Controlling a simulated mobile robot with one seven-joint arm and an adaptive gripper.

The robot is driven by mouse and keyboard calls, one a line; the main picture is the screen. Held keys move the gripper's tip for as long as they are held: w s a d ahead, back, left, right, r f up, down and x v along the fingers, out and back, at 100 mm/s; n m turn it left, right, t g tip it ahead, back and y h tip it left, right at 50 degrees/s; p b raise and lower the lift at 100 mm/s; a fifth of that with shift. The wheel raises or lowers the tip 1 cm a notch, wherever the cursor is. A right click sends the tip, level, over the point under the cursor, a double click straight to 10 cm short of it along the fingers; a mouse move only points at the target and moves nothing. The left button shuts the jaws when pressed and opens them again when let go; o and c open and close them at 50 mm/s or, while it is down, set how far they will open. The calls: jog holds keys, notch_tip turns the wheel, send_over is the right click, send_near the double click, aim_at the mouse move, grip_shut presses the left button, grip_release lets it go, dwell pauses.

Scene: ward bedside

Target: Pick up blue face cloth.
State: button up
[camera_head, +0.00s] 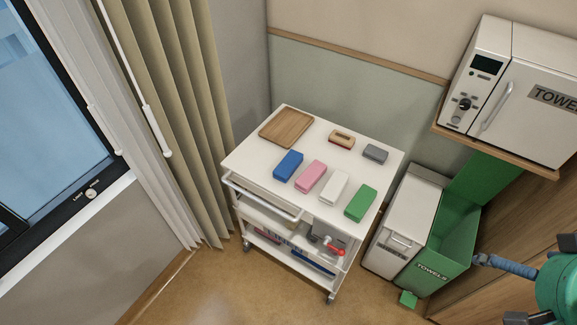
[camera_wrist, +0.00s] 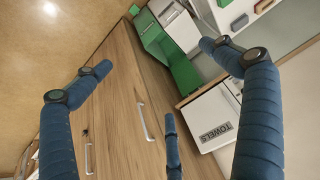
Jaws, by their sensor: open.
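The blue face cloth (camera_head: 288,164) is a folded block on the white trolley top (camera_head: 246,155), at the left of a row with a pink cloth (camera_head: 311,176), a white cloth (camera_head: 334,187) and a green cloth (camera_head: 361,203). My gripper (camera_head: 490,262) shows only partly at the right edge of the head view, well right of the trolley and apart from the cloths. In the wrist view its blue fingers (camera_wrist: 160,75) are spread wide with nothing between them. I cannot make out the blue cloth in the wrist view.
On the trolley also lie a wooden tray (camera_head: 287,127), a wood-and-white brush (camera_head: 341,139) and a grey block (camera_head: 375,153). Right of it stand a white bin (camera_head: 403,225) and an open green towel bin (camera_head: 457,240). A towel cabinet (camera_head: 535,75) hangs above. A curtain (camera_head: 175,100) is left.

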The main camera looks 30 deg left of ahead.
jog(key=shift+r, duration=0.1)
jog(key=w+a+r+g+y+p, duration=0.1)
jog(key=w+a+r, duration=0.1)
jog(key=w+a, duration=0.55)
jog(key=w+a+r+g+p, duration=0.15)
jog(key=w+a, duration=0.25)
jog(key=w, duration=0.6)
jog(key=w+a+f+p, duration=0.2)
jog(key=w+a+f, duration=0.2)
jog(key=w+a, duration=0.95)
jog(key=w+a+f+g+p, duration=0.1)
jog(key=w+a+f, duration=0.1)
jog(key=a+f, duration=0.6)
jog(key=w+a+f+g+p, duration=0.1)
jog(key=a+f, duration=0.2)
jog(key=a, duration=0.9)
jog(key=s+a+f+g+h+p, duration=0.1)
jog(key=s+a+f+p, duration=0.1)
jog(key=a+f, duration=1.5)
jog(key=shift+s+a+f, duration=0.15)
jog(key=shift+s+a, duration=0.1)
jog(key=shift+s, duration=0.1)
